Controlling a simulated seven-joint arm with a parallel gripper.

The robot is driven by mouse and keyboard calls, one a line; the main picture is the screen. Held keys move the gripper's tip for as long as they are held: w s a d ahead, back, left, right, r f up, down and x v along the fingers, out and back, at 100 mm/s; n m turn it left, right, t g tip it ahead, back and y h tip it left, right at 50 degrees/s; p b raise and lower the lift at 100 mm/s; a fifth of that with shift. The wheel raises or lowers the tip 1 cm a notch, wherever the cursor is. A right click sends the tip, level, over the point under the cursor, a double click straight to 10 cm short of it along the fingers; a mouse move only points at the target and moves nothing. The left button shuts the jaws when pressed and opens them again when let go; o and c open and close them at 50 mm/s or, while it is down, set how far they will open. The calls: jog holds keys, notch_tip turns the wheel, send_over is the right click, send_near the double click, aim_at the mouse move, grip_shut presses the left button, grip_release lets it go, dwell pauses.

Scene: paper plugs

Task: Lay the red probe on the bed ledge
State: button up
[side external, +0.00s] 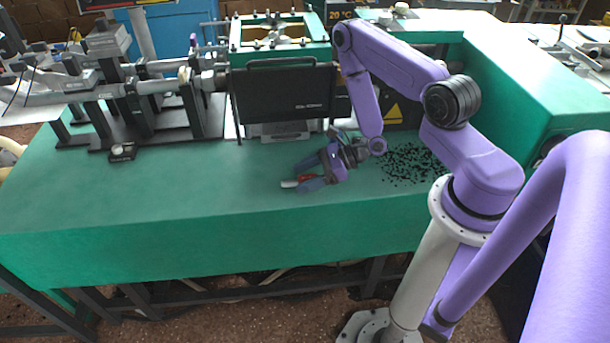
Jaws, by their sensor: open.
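The red probe (305,178) is small, with a pale end pointing left. The fingers hide part of the probe. I cannot tell whether the probe touches a finger, or whether it rests flat on the green surface.
A black panel (285,95) stands upright behind my gripper. Metal rods and clamps (145,95) fill the back left. Black bits (415,163) are scattered right of my gripper. A small dark block (122,152) sits at left. The front left of the ledge is clear.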

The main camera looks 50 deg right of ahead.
jog(key=v, duration=1.2)
jog(key=shift+w+a, duration=0.1)
jog(key=s+a+r+n+g+y, duration=0.1)
jog(key=s+a+r+n+g, duration=0.45)
jog(key=n+g, duration=0.35)
jog(key=s+a+r+n+g, duration=0.4)
jog(key=a+r+n+g, duration=0.25)
jog(key=n, duration=0.45)
jog(key=s+r+n+t+h, duration=0.5)
jog(key=r+n+h, duration=0.3)
jog(key=n, duration=1.1)
jog(key=shift+a+n+t+h, duration=0.3)
jog(key=shift+t+h, duration=0.45)
jog(key=shift+h, duration=0.15)
